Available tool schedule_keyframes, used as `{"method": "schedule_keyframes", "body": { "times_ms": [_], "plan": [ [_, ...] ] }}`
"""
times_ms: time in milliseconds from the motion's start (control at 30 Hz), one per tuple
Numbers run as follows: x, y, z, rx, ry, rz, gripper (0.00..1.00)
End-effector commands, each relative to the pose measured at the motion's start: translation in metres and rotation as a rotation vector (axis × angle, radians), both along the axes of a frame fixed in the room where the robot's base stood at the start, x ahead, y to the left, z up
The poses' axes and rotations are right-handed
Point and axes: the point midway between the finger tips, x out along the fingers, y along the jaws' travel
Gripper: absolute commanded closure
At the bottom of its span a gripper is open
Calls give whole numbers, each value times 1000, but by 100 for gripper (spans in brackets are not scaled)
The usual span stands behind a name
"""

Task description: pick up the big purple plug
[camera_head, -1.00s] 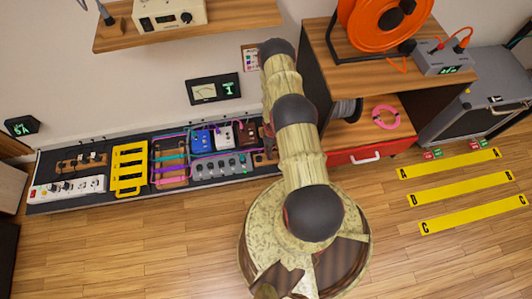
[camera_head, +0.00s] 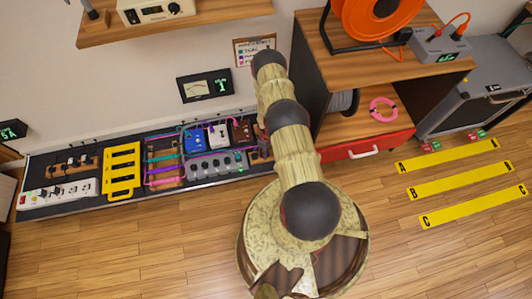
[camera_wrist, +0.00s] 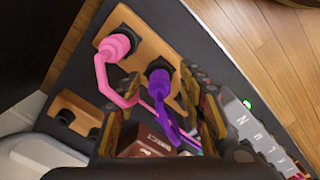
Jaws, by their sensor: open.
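The purple plug (camera_wrist: 160,84) shows in the wrist view, seated in a black socket on a wooden block (camera_wrist: 142,45), with its purple cable running down between my fingers. My gripper (camera_wrist: 165,105) is open, one finger on each side of the purple plug and its cable. I cannot tell whether either finger touches it. A pink plug (camera_wrist: 115,44) sits in another socket of the same block, up and to the left. In the head view my arm hides most of this spot; only part of the wooden block (camera_head: 258,153) shows.
A brown pedal (camera_wrist: 150,140) lies below the plugs in the wrist view, with a grey pedal (camera_wrist: 255,135) at right. The pink cable (camera_wrist: 122,92) runs close to my left finger. In the head view a wooden cabinet (camera_head: 330,70) stands right of my arm.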

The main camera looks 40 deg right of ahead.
Motion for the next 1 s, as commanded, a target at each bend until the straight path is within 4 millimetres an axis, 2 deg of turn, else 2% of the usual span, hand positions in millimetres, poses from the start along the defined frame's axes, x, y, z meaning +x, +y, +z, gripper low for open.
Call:
{"method": "schedule_keyframes", "body": {
  "times_ms": [133, 833, 1000],
  "plan": [
    [1, -1, 2, -1, -1, 0, 60],
    [1, 0, 2, -1, -1, 0, 100],
    [1, -1, 2, -1, -1, 0, 100]
  ]
}}
